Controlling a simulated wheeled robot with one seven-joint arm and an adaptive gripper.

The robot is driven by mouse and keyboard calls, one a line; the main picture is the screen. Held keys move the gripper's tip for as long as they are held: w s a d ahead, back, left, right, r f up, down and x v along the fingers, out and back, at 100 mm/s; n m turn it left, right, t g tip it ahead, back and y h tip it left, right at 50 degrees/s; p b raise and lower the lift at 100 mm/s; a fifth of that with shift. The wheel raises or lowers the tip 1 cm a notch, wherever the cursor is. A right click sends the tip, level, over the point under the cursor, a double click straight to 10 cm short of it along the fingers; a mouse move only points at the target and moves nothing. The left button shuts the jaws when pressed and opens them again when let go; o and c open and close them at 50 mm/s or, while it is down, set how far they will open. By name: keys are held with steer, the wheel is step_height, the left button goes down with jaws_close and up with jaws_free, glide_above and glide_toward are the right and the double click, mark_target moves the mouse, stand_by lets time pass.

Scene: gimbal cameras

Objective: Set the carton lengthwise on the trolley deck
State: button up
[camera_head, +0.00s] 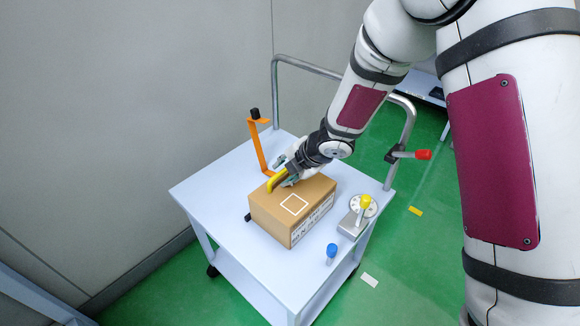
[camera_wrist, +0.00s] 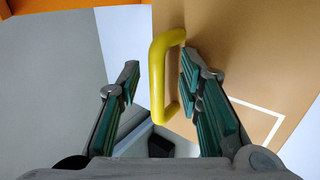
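A brown carton (camera_head: 268,217) rests on the white trolley deck (camera_head: 213,187). Its top bears a white rectangle outline, and one side has dark print. A yellow handle (camera_wrist: 158,72) stands at an edge of the carton. My gripper (camera_wrist: 157,86) is open, its green-padded fingers on either side of this handle. There is a wide gap on the left and a small one, or none, on the right. In the head view my gripper (camera_head: 284,177) is at the back left of the carton top and partly hides the handle. The carton's far side is hidden.
An orange bracket (camera_head: 258,147) stands behind the carton. A grey block with a yellow knob (camera_head: 365,201) and a blue-topped peg (camera_head: 332,250) are to its right and front. A grey rail (camera_head: 320,70) with a red-ended clamp (camera_head: 422,155) rises behind. The deck's left side is clear.

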steer(key=v, duration=1.2)
steer(key=w+d+r+m+t+h, duration=0.2)
steer(key=d+r+m+t+h, duration=0.25)
steer(key=d+r+m, duration=0.5)
steer(key=s+d+r+m+g+h, duration=0.1)
steer(key=s+d+r+m+h, duration=0.1)
steer(key=s+d+r+m, duration=0.3)
steer(key=s+d+r+m+h, duration=0.1)
steer(key=s+d+m+h, duration=0.15)
steer(key=d, duration=0.45)
steer(key=s+d+m+g, duration=0.3)
steer(key=s+m, duration=0.3)
steer(key=s, duration=0.8)
steer(key=s+a+f+m+g+y, duration=0.1)
steer(key=s+a+m+g+y, duration=0.35)
steer(key=s, duration=0.95)
step_height(320, 180, up, 14)
steer(key=a+t+h+p, duration=0.1)
steer(key=t+p, duration=0.2)
steer(key=p, duration=0.9)
steer(key=shift+m+t+p, duration=0.3)
steer(key=shift+m+p, duration=0.05)
steer(key=shift+w, duration=0.1)
